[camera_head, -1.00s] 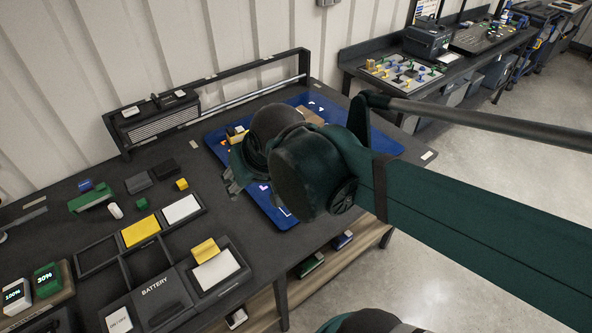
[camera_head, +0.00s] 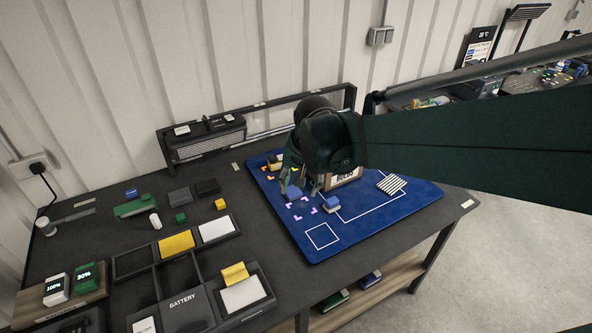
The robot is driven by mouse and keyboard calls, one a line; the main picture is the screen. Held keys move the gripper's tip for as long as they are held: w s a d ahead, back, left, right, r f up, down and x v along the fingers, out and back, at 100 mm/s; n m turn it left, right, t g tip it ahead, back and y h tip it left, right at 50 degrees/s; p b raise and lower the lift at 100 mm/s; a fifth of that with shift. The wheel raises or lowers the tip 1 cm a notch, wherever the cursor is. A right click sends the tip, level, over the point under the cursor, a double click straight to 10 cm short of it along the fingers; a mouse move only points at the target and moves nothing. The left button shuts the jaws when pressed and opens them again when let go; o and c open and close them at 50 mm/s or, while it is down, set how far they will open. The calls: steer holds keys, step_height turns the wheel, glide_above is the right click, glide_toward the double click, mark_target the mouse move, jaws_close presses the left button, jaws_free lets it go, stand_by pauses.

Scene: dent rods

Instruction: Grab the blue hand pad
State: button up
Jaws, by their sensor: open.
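A small block with a blue top and pale lower part, which looks like the blue hand pad (camera_head: 332,203), sits on the blue mat (camera_head: 398,218). My gripper (camera_head: 304,190) is over the mat's left part, pointing down and open. It is just left of and behind the blue block, with a small gap in the picture. Its height above the mat is hard to tell. My arm's dark wrist hides part of the mat's back.
A box with lettering (camera_head: 345,178) stands behind the blue block, and a striped pad (camera_head: 391,184) lies to the right. Yellow pieces (camera_head: 273,166) are at the mat's back left. Trays (camera_head: 160,253) fill the table's left front. The mat's right front is clear.

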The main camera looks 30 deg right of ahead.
steer(key=w+d+f+m+g+p, duration=0.2)
steer(key=w+d+f+m, duration=0.3)
steer(key=d+f, duration=0.3)
steer(key=m+g+p, duration=0.1)
steer(key=m+g, duration=0.1)
steer(key=m, duration=0.2)
glide_above(332, 200)
steer(key=a, duration=0.1)
steer(key=shift+y, duration=0.4)
step_height(332, 200, down, 7)
steer(key=shift+r, duration=0.2)
steer(key=shift+d+f, duration=0.35)
steer(key=shift+f, duration=0.1)
steer(key=shift+f, duration=1.3)
steer(key=shift+f, duration=0.1)
steer(key=shift+d+f, duration=0.2)
steer(key=shift+f, duration=2.3)
